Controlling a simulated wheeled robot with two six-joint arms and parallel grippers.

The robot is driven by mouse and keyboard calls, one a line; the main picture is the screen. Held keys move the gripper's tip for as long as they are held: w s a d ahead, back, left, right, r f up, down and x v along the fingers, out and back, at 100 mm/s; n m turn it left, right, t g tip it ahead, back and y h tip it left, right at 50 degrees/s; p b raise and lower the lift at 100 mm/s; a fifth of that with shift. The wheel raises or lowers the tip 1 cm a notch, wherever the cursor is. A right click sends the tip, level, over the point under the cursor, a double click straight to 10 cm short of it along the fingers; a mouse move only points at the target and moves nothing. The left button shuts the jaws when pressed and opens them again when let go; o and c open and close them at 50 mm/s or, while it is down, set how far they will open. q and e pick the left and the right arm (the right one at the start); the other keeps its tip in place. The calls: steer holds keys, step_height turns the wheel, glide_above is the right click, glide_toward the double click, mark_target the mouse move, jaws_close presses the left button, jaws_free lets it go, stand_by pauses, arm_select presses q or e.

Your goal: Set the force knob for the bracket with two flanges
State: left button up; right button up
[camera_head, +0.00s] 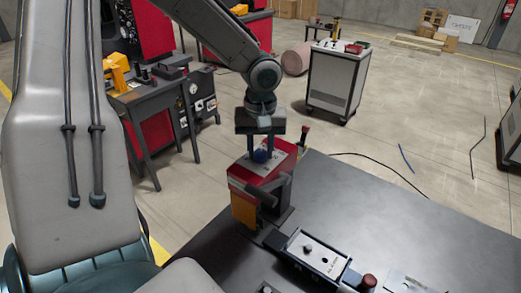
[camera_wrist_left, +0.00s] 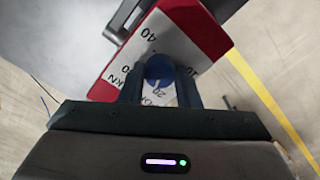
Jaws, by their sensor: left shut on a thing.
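The force knob (camera_head: 261,156) is a small blue knob on top of a red press head with a white dial plate. My left gripper (camera_head: 263,150) reaches down from above and is shut on it. In the left wrist view the blue knob (camera_wrist_left: 159,68) sits between the two fingers of my left gripper (camera_wrist_left: 160,85). The white dial plate (camera_wrist_left: 150,45) shows 40, 20 and KN, with other figures partly covered by the fingers. The red press head (camera_head: 250,175) stands at the table's far left corner. The bracket with two flanges cannot be made out. My right gripper is not in view.
A dark table (camera_head: 350,205) carries the press. A control box (camera_head: 318,255) with a white top and a dark red knob (camera_head: 369,281) stand at its front. A white plate (camera_head: 405,283) lies at right. The table's middle is clear. A grey cabinet (camera_head: 335,80) stands behind.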

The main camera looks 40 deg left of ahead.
mark_target(261, 152)
arm_select(q)
steer(key=shift+n+b, duration=0.35)
steer(key=shift+n, duration=1.35)
steer(key=shift+w, duration=0.1)
steer(key=o, duration=1)
steer(key=shift+c, duration=0.2)
step_height(261, 152, up, 11)
steer(key=shift+f, duration=0.1)
